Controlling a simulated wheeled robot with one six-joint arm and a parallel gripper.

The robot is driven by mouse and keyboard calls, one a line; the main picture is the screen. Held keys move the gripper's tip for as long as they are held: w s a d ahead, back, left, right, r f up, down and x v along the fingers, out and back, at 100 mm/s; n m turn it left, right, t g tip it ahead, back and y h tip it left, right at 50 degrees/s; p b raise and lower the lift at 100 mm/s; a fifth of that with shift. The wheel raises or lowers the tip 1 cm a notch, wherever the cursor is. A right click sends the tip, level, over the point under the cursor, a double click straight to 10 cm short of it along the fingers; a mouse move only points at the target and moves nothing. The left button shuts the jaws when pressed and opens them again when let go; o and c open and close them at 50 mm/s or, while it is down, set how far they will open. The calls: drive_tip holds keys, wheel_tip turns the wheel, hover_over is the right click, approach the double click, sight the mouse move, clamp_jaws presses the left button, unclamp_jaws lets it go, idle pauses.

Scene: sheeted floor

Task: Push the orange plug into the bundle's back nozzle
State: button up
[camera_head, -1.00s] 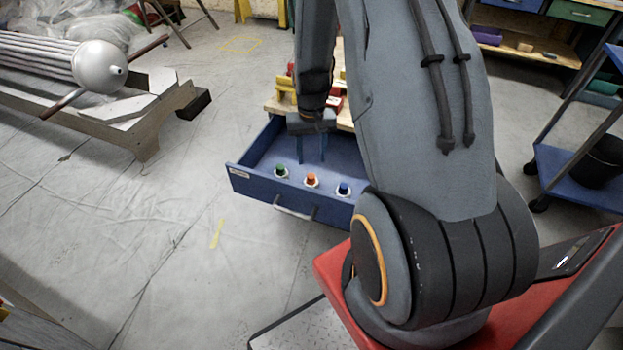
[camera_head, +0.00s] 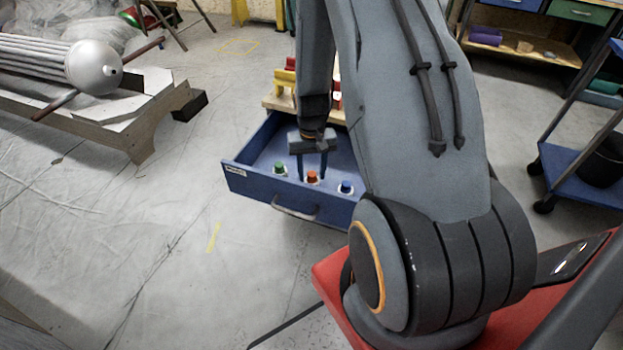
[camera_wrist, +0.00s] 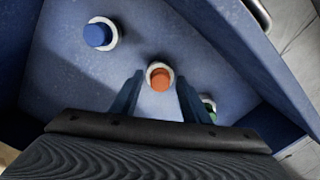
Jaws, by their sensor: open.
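The orange plug (camera_head: 312,176) stands in a white ring in the open blue drawer, between a green plug (camera_head: 279,168) and a blue plug (camera_head: 346,187). My gripper (camera_head: 312,179) points down over the drawer, its fingers on either side of the orange plug. In the wrist view the orange plug (camera_wrist: 160,78) shows just beyond and between the open fingertips (camera_wrist: 158,82); I cannot tell whether they touch it. The bundle (camera_head: 40,52), grey tubes with a rounded silver end, lies on a wooden cradle at the left.
The blue drawer (camera_head: 250,190) has raised walls around the plugs. A wooden surface with red and yellow items (camera_head: 285,80) stands behind it. A blue cart (camera_head: 585,180) is at the right. The sheeted floor between cradle and drawer is mostly clear.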

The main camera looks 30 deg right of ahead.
sight(312, 173)
drive_tip(key=shift+c, duration=0.4)
clamp_jaws()
drive_tip(key=shift+r, duration=0.15)
drive_tip(key=shift+r+p, duration=3.2)
drive_tip(key=shift+r, duration=0.95)
